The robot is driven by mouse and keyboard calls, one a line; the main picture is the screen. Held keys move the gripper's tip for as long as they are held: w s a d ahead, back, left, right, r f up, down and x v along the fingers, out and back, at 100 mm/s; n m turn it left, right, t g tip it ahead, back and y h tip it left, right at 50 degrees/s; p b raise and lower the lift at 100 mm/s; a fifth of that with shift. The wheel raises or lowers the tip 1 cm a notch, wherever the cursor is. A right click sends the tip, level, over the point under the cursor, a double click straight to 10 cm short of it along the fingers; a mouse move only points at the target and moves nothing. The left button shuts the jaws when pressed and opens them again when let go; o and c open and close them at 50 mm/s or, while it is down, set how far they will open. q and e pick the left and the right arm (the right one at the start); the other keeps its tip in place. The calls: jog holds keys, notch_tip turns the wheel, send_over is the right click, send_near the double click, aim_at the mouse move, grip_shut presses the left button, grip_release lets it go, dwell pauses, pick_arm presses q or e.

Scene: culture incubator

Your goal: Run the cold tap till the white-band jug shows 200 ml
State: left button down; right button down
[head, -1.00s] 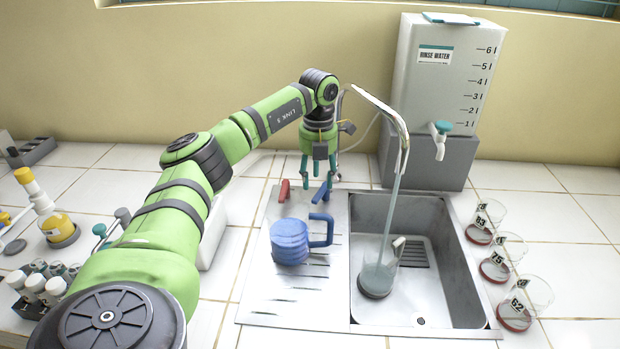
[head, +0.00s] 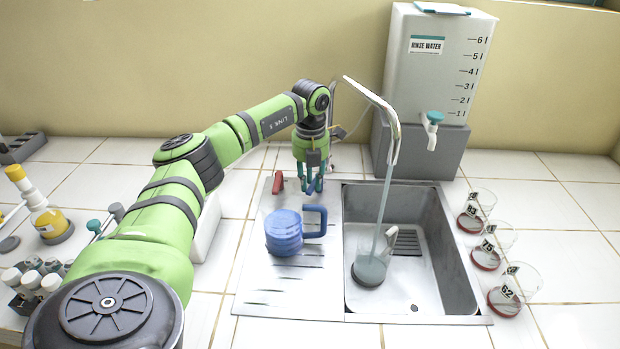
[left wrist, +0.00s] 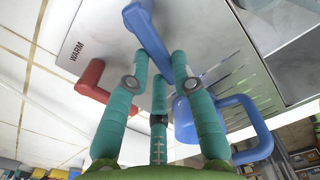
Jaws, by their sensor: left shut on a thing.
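The clear jug (head: 370,268) stands upright in the sink under the tap spout (head: 387,110). A stream of water (head: 384,200) runs into it, and it holds some water. Its band and scale are too small to read. My left gripper (head: 314,187) is behind the drainboard's far part, shut on the blue tap lever (left wrist: 147,35), which shows between its fingers in the left wrist view. The red lever (head: 278,183) is just left of the gripper; "WARM" is printed near it in the left wrist view (left wrist: 90,80). My right gripper is out of view.
A blue jug (head: 284,232) with a handle stands on the drainboard (head: 270,290), close in front of the gripper. Several numbered glass beakers (head: 498,245) line the sink's right side. A rinse water tank (head: 440,60) stands behind. Bottles and a vial rack are at left.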

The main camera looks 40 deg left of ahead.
pick_arm(q)
jog(key=shift+w+d+r+n+p, duration=0.2)
jog(key=shift+d+n+p, duration=0.25)
jog(key=shift+n+p, duration=0.4)
jog(key=shift+w+d+f+n+p, duration=0.1)
jog(key=shift+d+n+p, duration=0.1)
jog(key=shift+n, duration=0.4)
jog(key=shift+w+d+f+n+p, duration=0.1)
jog(key=shift+n+p, duration=0.05)
jog(key=shift+n, duration=0.4)
jog(key=c, duration=1)
grip_release()
jog(key=shift+c, duration=0.2)
jog(key=shift+r, duration=0.15)
notch_tip(320, 180, up, 7)
